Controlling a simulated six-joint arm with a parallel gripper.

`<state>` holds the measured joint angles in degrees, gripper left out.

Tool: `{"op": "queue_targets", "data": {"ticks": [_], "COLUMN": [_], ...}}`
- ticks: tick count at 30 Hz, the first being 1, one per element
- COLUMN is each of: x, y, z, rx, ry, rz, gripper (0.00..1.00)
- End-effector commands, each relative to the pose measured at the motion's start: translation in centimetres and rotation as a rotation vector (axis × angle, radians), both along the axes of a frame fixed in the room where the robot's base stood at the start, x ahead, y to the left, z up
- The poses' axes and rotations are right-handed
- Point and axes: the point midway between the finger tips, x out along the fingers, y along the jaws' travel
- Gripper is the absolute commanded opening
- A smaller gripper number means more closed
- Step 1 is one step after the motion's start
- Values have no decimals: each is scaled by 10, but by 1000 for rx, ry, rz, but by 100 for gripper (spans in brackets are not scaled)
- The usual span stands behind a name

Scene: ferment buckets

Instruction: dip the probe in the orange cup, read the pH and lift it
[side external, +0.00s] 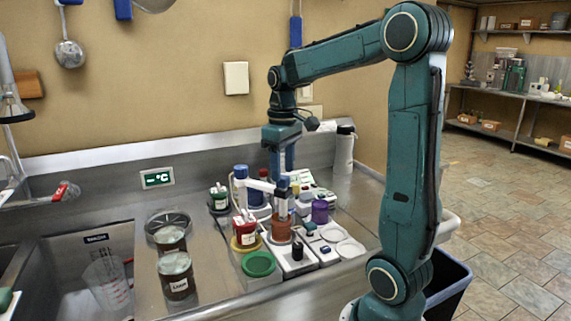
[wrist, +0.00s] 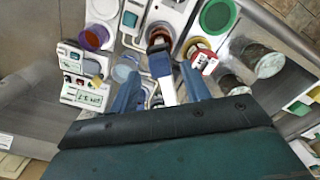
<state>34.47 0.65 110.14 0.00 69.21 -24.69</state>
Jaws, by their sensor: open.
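The orange cup (side external: 280,230) stands among the white trays in the middle of the counter; its rim shows at the top of the wrist view (wrist: 157,35). The probe (side external: 282,203), with a dark blue top and grey body, stands upright over the orange cup, its lower end at or inside the rim; I cannot tell how deep. In the wrist view the blue probe top (wrist: 160,63) lies between my fingers. My gripper (side external: 281,165) is open above the probe, pointing down, its fingers apart on either side of it. A white arm (side external: 262,187) extends beside the probe top.
A white box with small displays (wrist: 82,78) shows unreadable figures. Glass jars (side external: 176,275) stand left.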

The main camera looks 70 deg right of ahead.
Motion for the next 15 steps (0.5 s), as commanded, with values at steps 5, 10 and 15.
{"op": "queue_targets", "data": {"ticks": [5, 10, 15], "x": [0, 0, 0], "y": [0, 0, 0], "z": [-16, -22, -22], "rx": [1, 1, 0], "ry": [1, 1, 0], "rz": [0, 0, 0], "gripper": [47, 47, 47]}}
